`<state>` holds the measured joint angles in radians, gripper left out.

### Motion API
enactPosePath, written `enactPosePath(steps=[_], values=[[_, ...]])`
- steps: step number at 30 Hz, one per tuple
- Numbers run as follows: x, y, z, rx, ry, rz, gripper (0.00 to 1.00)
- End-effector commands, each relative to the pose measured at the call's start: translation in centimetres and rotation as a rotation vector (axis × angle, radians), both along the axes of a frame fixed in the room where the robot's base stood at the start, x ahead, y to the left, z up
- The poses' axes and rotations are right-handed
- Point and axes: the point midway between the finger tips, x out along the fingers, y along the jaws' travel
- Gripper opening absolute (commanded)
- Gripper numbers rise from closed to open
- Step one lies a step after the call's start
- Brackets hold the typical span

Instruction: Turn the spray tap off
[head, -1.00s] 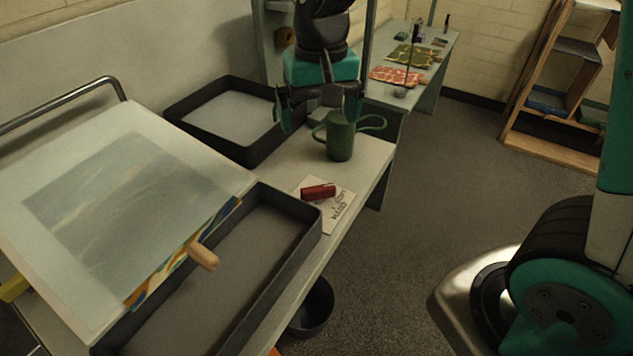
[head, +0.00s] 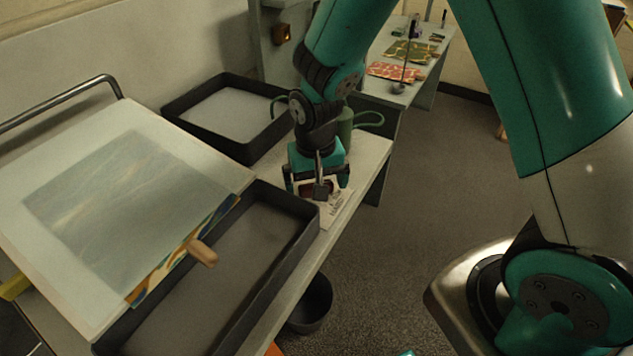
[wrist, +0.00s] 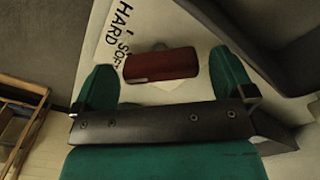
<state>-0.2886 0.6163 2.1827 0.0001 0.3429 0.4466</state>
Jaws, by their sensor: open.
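My gripper (head: 317,187) is open, pointing down over the front of the bench. Its two green fingers (wrist: 164,80) stand either side of a dark red block-like piece (wrist: 161,65), with the left finger close to its end. The piece lies over a white card (wrist: 122,32) lettered "HARD" and "SOFT"; in the head view the gripper mostly hides it. I cannot tell whether this piece is the spray tap. A bent grey pipe (head: 62,103) runs behind a sloping board (head: 130,205), and a yellow piece (head: 14,287) shows at the board's left edge.
A dark tray (head: 290,205) with a wooden peg (head: 202,252) above it lies left of my gripper. Another dark tray (head: 185,113) is behind. A green can (head: 346,122) stands behind my arm. A dark bucket (head: 312,305) is below the bench; open floor lies right.

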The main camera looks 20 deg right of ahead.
Motion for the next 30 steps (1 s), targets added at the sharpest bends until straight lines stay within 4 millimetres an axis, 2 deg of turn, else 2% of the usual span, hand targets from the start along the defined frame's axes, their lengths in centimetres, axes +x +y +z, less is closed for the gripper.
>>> enactPosePath(steps=[11,17,30], values=[[0.01,0.04,-0.59,0.0,0.0,0.001,1.0],[0.01,0.04,-0.57,0.0,0.0,0.001,0.54],[0.03,0.05,-0.5,0.0,0.0,0.083,0.53]])
